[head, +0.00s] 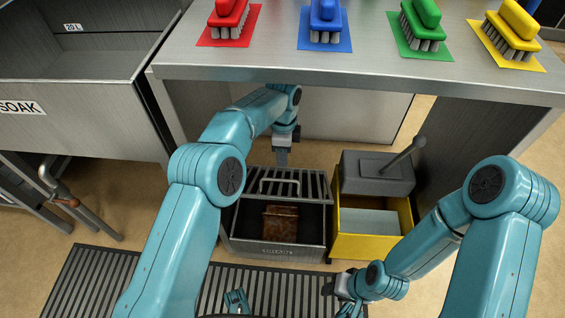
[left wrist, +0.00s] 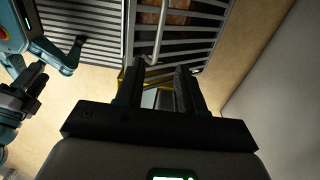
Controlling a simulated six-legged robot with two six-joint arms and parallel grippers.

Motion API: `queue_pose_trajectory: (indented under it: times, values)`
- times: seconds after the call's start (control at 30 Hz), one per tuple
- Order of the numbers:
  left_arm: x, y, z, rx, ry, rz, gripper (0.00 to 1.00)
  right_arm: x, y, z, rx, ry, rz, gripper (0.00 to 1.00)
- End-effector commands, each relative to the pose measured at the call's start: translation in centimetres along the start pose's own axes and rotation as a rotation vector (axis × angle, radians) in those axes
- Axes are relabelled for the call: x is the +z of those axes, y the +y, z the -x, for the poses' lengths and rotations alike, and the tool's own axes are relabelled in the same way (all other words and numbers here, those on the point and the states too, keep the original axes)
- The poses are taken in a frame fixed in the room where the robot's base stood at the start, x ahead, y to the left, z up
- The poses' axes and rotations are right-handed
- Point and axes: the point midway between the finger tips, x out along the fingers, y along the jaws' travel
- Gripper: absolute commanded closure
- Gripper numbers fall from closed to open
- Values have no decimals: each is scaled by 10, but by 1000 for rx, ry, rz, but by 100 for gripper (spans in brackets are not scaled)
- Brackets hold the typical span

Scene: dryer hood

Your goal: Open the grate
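The grate (head: 300,186), a row of dark metal bars with a raised bar handle (head: 279,182), lies across the back part of a grey metal box (head: 277,249) on the floor. The front part of the box is uncovered, with a rusty brown block (head: 281,223) inside. My left gripper (head: 283,160) points down at the far side of the grate, behind the handle. The left wrist view shows its two fingers (left wrist: 162,85) apart, with the handle (left wrist: 165,22) ahead of them and nothing clearly held. My right gripper (head: 338,286) is low in front of the boxes; its fingers are unclear.
A yellow bin (head: 345,246) with a grey lidded part (head: 376,174) and lever stands right of the box. A steel table (head: 350,72) with several brushes overhangs the back. A soak sink (head: 70,122) is at left. A floor drain grid (head: 85,285) lies in front.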

Motion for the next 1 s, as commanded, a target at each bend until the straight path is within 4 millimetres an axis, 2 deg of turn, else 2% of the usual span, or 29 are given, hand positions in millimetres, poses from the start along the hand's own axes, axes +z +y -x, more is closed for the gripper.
queue_pose_trajectory:
  times: [0.03,0.2,0.37,0.63,0.73,0.77,0.93,1.0]
  values:
    - [0,0,17,-4,1,0,62,1,-3,8,0,-2,2,57]
    - [0,0,43,-2,1,0,62,1,-6,17,0,-1,1,57]
    - [0,0,53,-1,0,0,62,1,-7,19,0,-1,1,57]
    - [0,0,54,-1,0,0,62,1,-7,19,0,-1,0,57]
    - [0,0,54,-1,0,0,94,1,-7,19,0,-1,0,57]
    - [0,0,53,-1,0,0,100,1,-7,19,0,-1,0,57]
    - [0,1,53,1,-1,45,100,1,-7,19,0,-1,0,57]
    - [-6,5,53,23,26,104,100,1,-7,19,0,-1,0,57]
